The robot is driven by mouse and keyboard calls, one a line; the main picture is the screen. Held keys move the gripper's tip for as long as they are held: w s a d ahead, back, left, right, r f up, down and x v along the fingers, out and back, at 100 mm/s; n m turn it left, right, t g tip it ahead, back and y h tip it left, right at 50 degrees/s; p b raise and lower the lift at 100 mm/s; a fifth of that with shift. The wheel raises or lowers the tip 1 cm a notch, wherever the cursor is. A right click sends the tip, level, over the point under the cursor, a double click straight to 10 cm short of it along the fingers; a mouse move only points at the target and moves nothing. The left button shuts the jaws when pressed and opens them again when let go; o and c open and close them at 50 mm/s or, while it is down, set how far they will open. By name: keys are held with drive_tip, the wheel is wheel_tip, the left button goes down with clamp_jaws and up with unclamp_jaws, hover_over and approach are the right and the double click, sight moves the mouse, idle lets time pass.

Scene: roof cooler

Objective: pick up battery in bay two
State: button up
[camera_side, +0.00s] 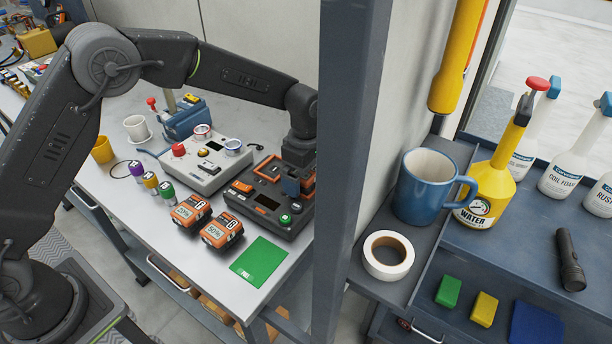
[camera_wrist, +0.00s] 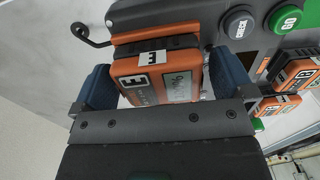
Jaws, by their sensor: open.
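An orange and black battery (camera_wrist: 150,80) marked E sits in a bay of the dark charger (camera_wrist: 160,12) in the wrist view. My gripper (camera_wrist: 163,85) is open, with one blue fingertip on each side of this battery. I cannot tell whether either fingertip touches it. In the side view my gripper (camera_side: 292,185) is low over the right part of the charger (camera_side: 262,207), in front of an orange-framed bay. The arm and the grey post partly hide that area, and the bay number cannot be read.
Two loose orange batteries (camera_side: 206,222) lie in front of the charger, near a green mat (camera_side: 259,261). A grey tester box (camera_side: 207,165) stands behind left. Several small coloured cylinders (camera_side: 151,182) stand left. A grey post (camera_side: 345,170) rises close on the right.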

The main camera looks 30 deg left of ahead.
drive_tip(key=shift+c, duration=0.4)
drive_tip(key=c, duration=1)
drive_tip(key=shift+r, duration=0.1)
